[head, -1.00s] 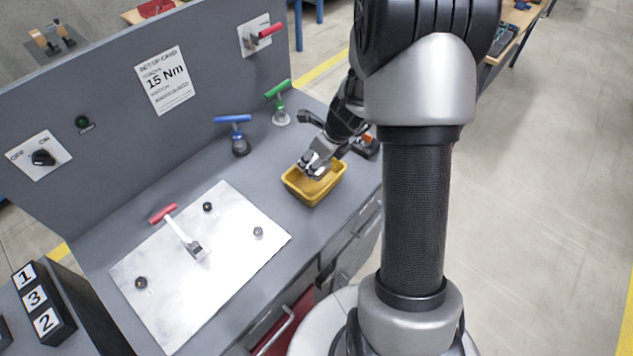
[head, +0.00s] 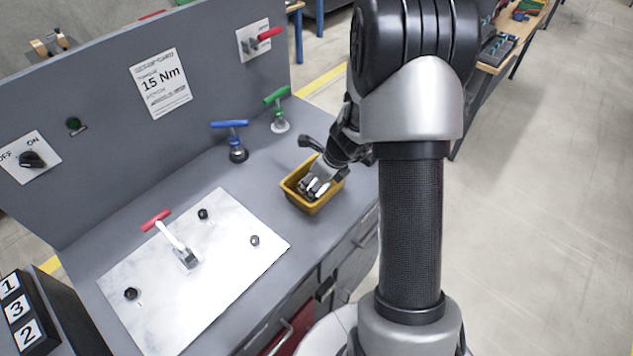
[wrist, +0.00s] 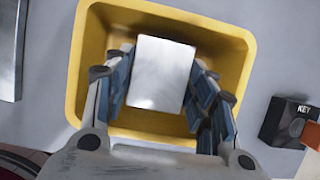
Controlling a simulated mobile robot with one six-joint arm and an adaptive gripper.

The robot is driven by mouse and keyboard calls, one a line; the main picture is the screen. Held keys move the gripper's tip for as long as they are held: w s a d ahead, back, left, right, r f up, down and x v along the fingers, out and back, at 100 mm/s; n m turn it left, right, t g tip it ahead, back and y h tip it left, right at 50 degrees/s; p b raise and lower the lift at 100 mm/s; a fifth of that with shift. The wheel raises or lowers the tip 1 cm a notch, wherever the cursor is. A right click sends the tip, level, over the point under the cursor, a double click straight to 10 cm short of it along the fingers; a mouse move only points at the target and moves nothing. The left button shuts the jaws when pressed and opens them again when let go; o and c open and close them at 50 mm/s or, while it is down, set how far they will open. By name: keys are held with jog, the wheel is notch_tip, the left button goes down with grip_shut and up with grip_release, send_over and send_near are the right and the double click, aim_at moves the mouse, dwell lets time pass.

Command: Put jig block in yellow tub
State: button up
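The yellow tub (head: 294,197) stands on the grey bench, and in the wrist view its yellow wall (wrist: 78,75) surrounds the fingers. The jig block (wrist: 161,72) is a plain silver block seen between my fingers, within the tub's outline. My gripper (head: 316,186) reaches down into the tub in the head view. In the wrist view my gripper (wrist: 162,80) has its blue-grey pads against both sides of the block. The block is hidden in the head view, and I cannot tell whether it touches the tub floor.
A dark box marked KEY (wrist: 287,121) stands right of the tub in the wrist view. A blue-handled clamp (head: 236,143) and a green-handled clamp (head: 279,108) stand behind the tub. A pale plate (head: 180,290) with a red-handled clamp (head: 172,240) lies to the left.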

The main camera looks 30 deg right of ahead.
jog(key=o, duration=0.4)
jog(key=shift+r, duration=0.1)
jog(key=shift+r+p, duration=0.3)
jog(key=shift+r, duration=0.05)
jog(key=p+v, duration=0.5)
jog(key=v, duration=0.6)
jog(key=s+a+r+n, duration=0.3)
jog(key=a+r+n, duration=0.3)
jog(key=r+n, duration=0.1)
jog(key=s+a+r+n, duration=0.3)
jog(key=a+r+n, duration=0.3)
jog(key=n, duration=0.1)
jog(key=s+a+r+n, duration=0.1)
jog(key=s+r+n, duration=0.1)
jog(key=s+n, duration=0.3)
jog(key=s+a+r+n+h, duration=0.1)
jog(key=s+r+n, duration=0.1)
jog(key=s+n, duration=0.3)
jog(key=s+a+r+n, duration=0.2)
jog(key=s+n, duration=0.3)
jog(key=n, duration=0.3)
jog(key=shift+s+r+h, duration=0.2)
jog(key=shift+r+h, duration=0.1)
jog(key=shift+r, duration=0.05)
